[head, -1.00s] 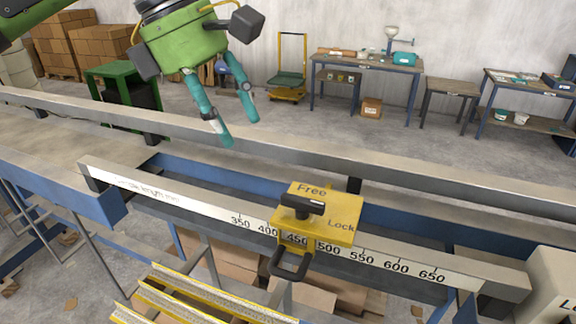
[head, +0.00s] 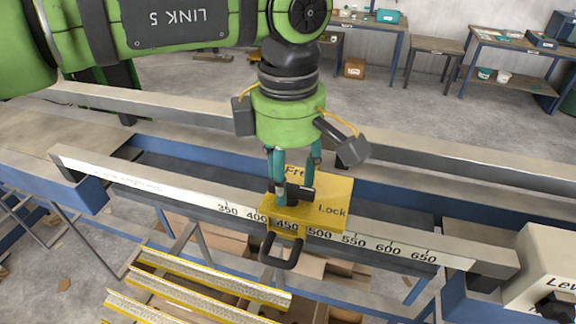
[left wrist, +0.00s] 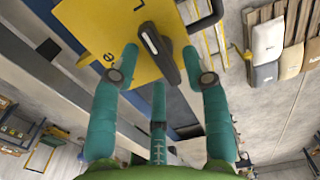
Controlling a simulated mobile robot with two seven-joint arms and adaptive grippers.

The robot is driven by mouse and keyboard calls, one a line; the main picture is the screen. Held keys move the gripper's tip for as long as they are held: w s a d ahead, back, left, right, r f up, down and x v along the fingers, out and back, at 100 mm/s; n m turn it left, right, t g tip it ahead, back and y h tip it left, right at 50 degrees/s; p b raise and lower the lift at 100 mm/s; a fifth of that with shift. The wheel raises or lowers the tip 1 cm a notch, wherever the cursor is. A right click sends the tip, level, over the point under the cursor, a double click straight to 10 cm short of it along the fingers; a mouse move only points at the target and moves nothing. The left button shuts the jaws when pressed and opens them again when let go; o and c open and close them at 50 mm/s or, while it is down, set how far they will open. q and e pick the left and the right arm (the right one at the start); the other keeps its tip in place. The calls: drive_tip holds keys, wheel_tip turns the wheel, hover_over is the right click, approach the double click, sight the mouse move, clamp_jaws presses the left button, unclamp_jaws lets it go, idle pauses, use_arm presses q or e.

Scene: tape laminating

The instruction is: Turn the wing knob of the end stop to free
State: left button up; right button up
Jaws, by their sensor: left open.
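The yellow end stop (head: 338,222) sits on the measuring rail near the 450 and 500 marks, with "Free" on its far side and "Lock" at its right. Its black wing knob (head: 304,193) is partly hidden behind a finger. My left gripper (head: 297,188) points down over the block, open, its teal fingers around the knob. In the left wrist view the knob (left wrist: 160,55) lies between the two upper fingertips, with a gap on each side. A pale mark shows near its upper end. My right gripper is not in view.
The numbered rail (head: 160,186) runs across the bench, with a long grey beam (head: 200,112) behind it. A black handle (head: 280,255) hangs from the stop's front. Yellow-edged strips (head: 205,285) lie below. A pale box (head: 545,265) stands at the right.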

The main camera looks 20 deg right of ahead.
use_arm(q)
drive_tip(key=shift+a, duration=0.1)
drive_tip(key=shift+c, duration=0.4)
drive_tip(key=shift+s, duration=0.1)
clamp_jaws()
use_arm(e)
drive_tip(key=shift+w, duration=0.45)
